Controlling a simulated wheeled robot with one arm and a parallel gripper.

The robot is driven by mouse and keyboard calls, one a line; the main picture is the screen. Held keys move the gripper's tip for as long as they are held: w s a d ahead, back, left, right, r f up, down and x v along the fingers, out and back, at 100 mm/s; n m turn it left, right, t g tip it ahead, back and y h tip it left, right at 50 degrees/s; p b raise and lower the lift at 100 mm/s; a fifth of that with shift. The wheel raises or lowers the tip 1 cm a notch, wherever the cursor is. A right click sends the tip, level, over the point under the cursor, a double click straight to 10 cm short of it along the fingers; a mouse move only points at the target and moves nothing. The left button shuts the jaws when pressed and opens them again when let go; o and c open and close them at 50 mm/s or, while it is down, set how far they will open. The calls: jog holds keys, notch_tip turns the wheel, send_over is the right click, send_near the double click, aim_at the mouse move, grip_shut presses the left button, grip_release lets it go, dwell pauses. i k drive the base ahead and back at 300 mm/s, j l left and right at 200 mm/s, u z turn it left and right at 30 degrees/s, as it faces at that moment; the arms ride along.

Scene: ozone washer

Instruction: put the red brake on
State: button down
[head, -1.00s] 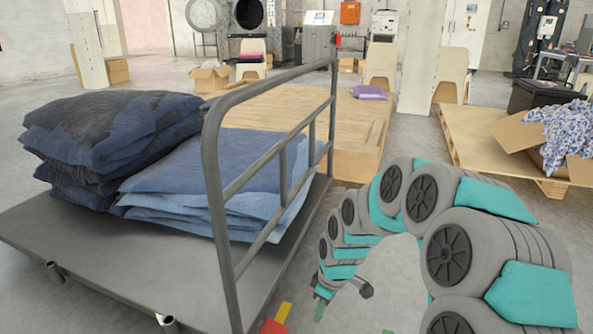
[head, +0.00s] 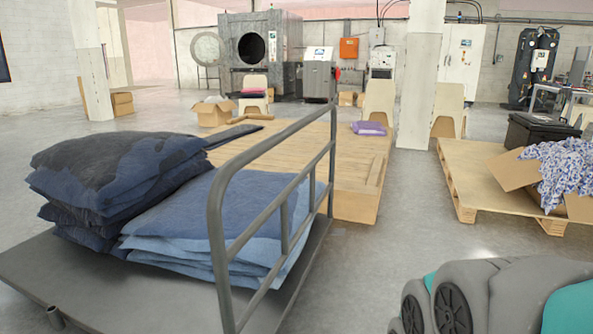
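A grey platform cart (head: 110,290) with a tubular metal rail (head: 217,235) fills the left and lower part of the head view. It carries stacks of dark blue (head: 110,165) and lighter blue (head: 205,205) folded fabric. The red brake is not in view; the cart's lower near end is cut off by the bottom edge. My arm shows only as grey and teal links at the lower right, apart from the cart in the picture. My gripper is out of view, so its state does not show.
A low wooden platform (head: 345,180) stands behind the cart. A pallet (head: 468,180) with an open cardboard box (head: 515,172) of patterned cloth is at the right. Bare floor lies between them. Chairs (head: 378,100) and a pillar (head: 423,80) stand farther back.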

aim_at(335, 231)
jog(key=i+l, duration=0.4)
jog(key=i, duration=0.2)
jog(key=i+l, duration=0.85)
jog(key=i, duration=0.3)
jog(key=i+l, duration=0.45)
jog(key=i, duration=0.15)
